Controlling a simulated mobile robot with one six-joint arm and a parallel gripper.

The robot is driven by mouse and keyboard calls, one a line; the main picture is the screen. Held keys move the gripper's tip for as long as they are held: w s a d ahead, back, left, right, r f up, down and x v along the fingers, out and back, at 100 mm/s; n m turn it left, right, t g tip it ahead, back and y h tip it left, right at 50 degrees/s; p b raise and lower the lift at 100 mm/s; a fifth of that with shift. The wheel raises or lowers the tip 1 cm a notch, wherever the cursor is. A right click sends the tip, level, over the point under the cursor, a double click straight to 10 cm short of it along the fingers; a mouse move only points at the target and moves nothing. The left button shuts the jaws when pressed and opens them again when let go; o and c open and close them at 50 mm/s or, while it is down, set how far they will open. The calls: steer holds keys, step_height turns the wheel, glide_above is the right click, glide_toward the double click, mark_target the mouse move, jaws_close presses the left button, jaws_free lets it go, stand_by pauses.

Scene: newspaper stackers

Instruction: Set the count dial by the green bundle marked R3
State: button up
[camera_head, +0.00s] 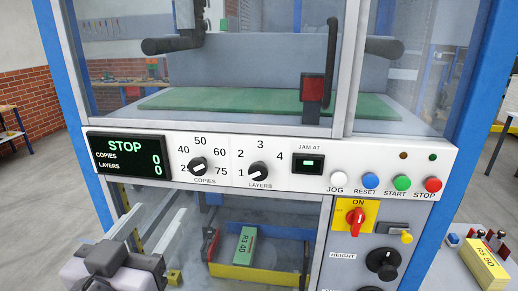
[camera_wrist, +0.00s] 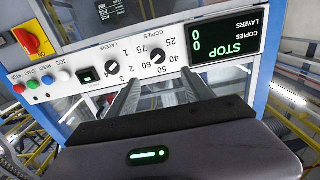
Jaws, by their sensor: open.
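The green bundle (camera_head: 246,246) marked "R3 40" lies in the bay below the panel. The copies dial (camera_head: 197,164) is a black knob with marks 25, 40, 50, 60 and 75; its white line appears to point towards 25. In the wrist view the copies dial (camera_wrist: 157,57) shows upside down, just beyond my fingertips. The display (camera_head: 127,157) reads STOP, copies 0, layers 0. My gripper (camera_head: 160,212) is open and empty, in front of the machine at lower left. In the wrist view my gripper (camera_wrist: 161,77) points at the panel, apart from the knob.
The layers dial (camera_head: 258,173) sits right of the copies dial, near mark 1. Jog, reset, start and stop buttons (camera_head: 402,183) line the panel's right. A red and yellow main switch (camera_head: 356,217) is below. A yellow bundle (camera_head: 486,263) marked "R5 50" lies at far right.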

mark_target(196, 169)
steer(key=w, duration=0.5)
steer(key=w+d, duration=0.1)
steer(key=w, duration=0.9)
steer(key=shift+w+d, duration=0.3)
steer(key=shift+w, duration=0.05)
jaws_close()
